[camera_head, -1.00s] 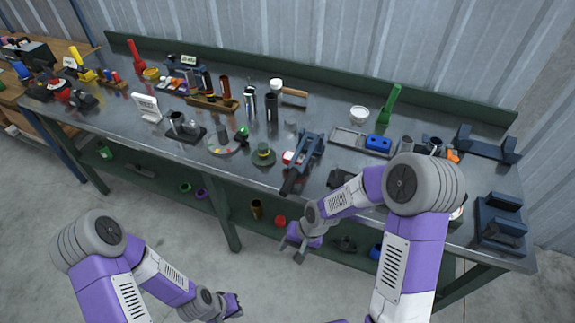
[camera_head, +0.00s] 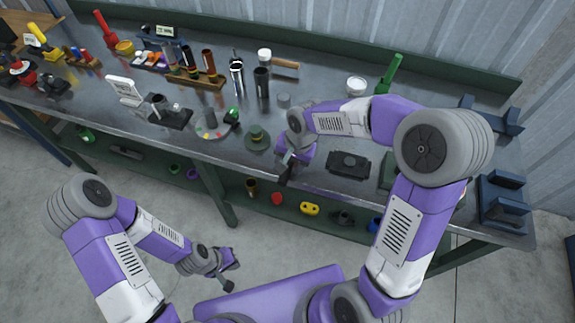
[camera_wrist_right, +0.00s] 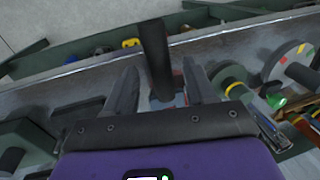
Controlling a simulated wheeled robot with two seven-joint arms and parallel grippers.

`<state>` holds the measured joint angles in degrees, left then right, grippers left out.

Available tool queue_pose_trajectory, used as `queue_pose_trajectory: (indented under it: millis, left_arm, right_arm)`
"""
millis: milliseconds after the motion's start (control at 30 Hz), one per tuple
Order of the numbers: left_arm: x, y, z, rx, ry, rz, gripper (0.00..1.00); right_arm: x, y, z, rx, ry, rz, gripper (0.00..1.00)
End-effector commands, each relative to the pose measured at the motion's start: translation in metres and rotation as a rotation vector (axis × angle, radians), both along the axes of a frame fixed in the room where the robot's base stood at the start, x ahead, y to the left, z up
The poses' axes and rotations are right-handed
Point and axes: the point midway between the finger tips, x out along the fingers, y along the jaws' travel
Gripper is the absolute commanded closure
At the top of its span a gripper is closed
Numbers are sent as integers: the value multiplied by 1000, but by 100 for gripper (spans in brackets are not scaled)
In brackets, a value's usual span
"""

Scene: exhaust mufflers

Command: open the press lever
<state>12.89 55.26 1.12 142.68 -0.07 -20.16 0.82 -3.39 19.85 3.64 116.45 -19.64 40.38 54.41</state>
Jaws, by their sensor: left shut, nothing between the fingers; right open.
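The press lever's black handle (camera_wrist_right: 154,52) stands between the two fingers of my right gripper (camera_wrist_right: 160,85) in the right wrist view. The fingers are open, with a gap visible on the handle's left side. In the head view my right gripper (camera_head: 291,160) is at the bench's front edge, over the press. The gripper and forearm hide most of the press body there; a dark end of the handle (camera_head: 285,176) shows below the fingers. My left gripper (camera_head: 229,272) is shut and empty, low in front of the bench and away from the press.
A green-based disc (camera_head: 257,137) and a round tray (camera_head: 212,125) stand left of the press. A dark flat fixture (camera_head: 349,164) lies to its right. A lower shelf (camera_head: 230,190) with several small parts runs underneath. The floor in front is clear.

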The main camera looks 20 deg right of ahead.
Motion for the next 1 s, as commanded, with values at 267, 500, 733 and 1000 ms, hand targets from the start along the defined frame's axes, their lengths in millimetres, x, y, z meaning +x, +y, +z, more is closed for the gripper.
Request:
queue_pose_trajectory:
  millis: [267, 500, 733, 1000]
  left_arm:
    - [0, 0, -4, 0, 1, 0, 100]
    - [0, 0, -3, 0, 0, 0, 100]
    - [0, 0, -3, 0, 0, 0, 100]
    - [0, 0, -3, 0, 0, 0, 100]
  right_arm:
    - [2, 3, -17, 1, -1, 1, 45]
    - [2, 3, -16, 1, -1, 1, 53]
    - [2, 3, -16, 1, -1, 1, 88]
    - [2, 3, -16, 1, -1, 1, 100]
